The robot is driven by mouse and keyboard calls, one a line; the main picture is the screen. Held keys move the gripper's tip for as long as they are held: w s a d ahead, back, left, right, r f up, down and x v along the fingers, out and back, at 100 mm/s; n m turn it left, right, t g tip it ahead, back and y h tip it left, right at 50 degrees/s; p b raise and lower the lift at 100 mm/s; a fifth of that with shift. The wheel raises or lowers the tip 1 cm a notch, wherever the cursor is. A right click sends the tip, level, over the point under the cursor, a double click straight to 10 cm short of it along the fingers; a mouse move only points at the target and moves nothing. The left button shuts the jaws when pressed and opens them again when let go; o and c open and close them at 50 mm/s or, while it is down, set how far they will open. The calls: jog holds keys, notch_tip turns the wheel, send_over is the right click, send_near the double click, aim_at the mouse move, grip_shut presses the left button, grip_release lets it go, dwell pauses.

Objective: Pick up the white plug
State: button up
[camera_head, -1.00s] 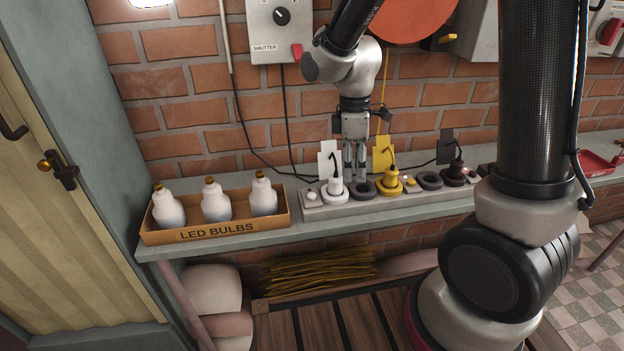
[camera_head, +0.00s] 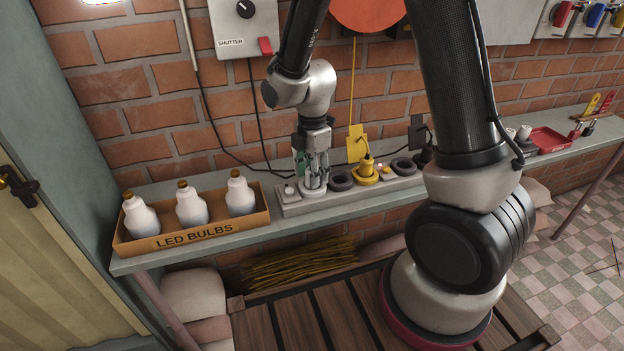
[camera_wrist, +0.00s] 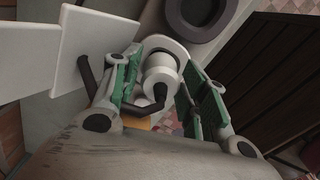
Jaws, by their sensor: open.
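The white plug (camera_wrist: 160,78) sits in the left socket of the grey power strip (camera_head: 292,209), with a dark cable curving out of its top. My gripper (camera_head: 314,180) is low over that socket, pointing down. In the wrist view my gripper (camera_wrist: 165,88) is open, its green-padded fingers on either side of the plug. I cannot tell whether either finger touches it. In the head view my fingers largely hide the plug. A white tag (camera_wrist: 90,45) stands beside the left finger.
A yellow plug (camera_head: 366,170) sits in the strip to the right, with an empty dark socket (camera_head: 341,180) between. A dark plug (camera_head: 424,155) is farther right. A box of LED bulbs (camera_head: 263,218) stands left on the shelf (camera_head: 130,264). The brick wall (camera_head: 150,148) is close behind.

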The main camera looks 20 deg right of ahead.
jog(key=shift+f, duration=0.3)
jog(key=c, duration=0.8)
